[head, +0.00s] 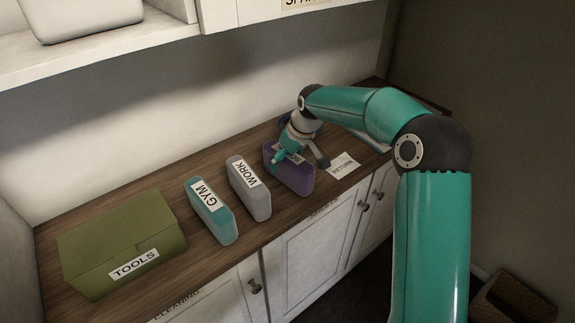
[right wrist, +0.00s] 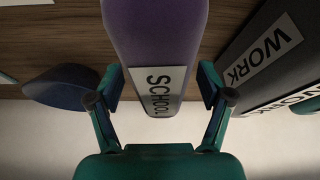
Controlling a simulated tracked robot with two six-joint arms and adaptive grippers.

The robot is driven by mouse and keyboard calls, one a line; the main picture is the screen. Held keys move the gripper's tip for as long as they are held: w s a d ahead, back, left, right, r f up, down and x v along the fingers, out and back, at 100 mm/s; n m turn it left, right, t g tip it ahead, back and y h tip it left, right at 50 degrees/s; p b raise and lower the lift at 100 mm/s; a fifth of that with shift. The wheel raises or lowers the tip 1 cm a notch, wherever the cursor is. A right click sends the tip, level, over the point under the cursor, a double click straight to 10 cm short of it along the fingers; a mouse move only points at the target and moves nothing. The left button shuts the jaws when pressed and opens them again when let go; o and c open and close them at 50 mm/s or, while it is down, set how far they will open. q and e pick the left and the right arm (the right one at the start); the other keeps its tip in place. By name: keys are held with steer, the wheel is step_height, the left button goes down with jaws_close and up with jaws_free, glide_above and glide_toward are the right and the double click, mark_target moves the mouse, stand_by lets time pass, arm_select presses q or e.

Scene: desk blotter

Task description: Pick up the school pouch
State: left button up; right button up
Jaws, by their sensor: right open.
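The school pouch (head: 294,179) is purple and stands on the wooden counter, with a white label partly hidden by my gripper in the head view. In the right wrist view the purple pouch (right wrist: 155,35) shows its label reading SCHOOL. My right gripper (head: 298,161) is over the pouch from above and behind. Its fingers are open, one on each side of the pouch, with small gaps between them and its sides in the right wrist view (right wrist: 160,84). My left gripper is not in view.
A grey WORK pouch (head: 249,190) and a teal GYM pouch (head: 212,213) stand to the left. A green TOOLS box (head: 122,245) is farther left. A white RETURN card (head: 344,167) lies right of the school pouch. A dark blue object (right wrist: 66,86) sits beside one finger.

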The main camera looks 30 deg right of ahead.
steer(key=shift+w+f, duration=0.2)
steer(key=shift+f, duration=0.4)
steer(key=c, duration=1.4)
steer(key=shift+r, duration=0.1)
